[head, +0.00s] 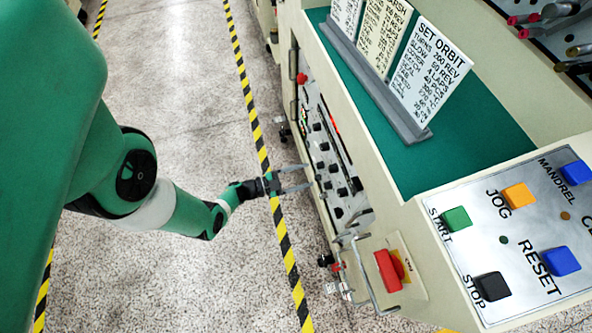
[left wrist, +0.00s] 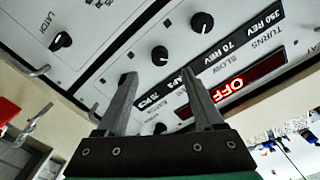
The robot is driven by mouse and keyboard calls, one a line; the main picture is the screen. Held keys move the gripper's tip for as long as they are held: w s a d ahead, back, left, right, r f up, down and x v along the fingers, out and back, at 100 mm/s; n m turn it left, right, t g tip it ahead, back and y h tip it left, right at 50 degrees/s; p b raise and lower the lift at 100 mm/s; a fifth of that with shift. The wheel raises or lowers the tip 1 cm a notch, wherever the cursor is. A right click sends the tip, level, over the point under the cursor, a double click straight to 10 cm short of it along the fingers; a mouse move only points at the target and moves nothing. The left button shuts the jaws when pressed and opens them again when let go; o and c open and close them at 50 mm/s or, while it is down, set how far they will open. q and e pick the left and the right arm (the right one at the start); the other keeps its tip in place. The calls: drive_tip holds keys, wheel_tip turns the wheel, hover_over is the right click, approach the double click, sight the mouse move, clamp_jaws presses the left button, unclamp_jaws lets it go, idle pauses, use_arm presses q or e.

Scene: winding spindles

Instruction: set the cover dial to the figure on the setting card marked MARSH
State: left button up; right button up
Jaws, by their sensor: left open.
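The setting cards stand in a grey holder on the green top in the head view. The cream middle card (head: 383,38) has a heading cut at the frame's top, ending like MARSH; its figures are too small to read surely. My left gripper (head: 311,177) is open before the machine's knob panel (head: 322,128), with nothing between its fingers. In the left wrist view its fingers (left wrist: 163,96) reach toward the panel, which shows upside down. Black knobs (left wrist: 202,22) and (left wrist: 159,54) lie beyond them. A finger partly covers a LAPS readout (left wrist: 187,81); I cannot tell which knob is the cover dial.
A SET ORBIT card (head: 430,72) stands in front of the other cards. A red button (head: 389,270) and metal handles (head: 362,262) stick out below the panel. A button console (head: 515,235) is at right.

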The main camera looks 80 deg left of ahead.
use_arm(q)
drive_tip(key=shift+s+d, duration=0.15)
drive_tip(key=shift+s, duration=0.6)
drive_tip(key=shift+s+d, duration=0.15)
drive_tip(key=shift+s, duration=0.6)
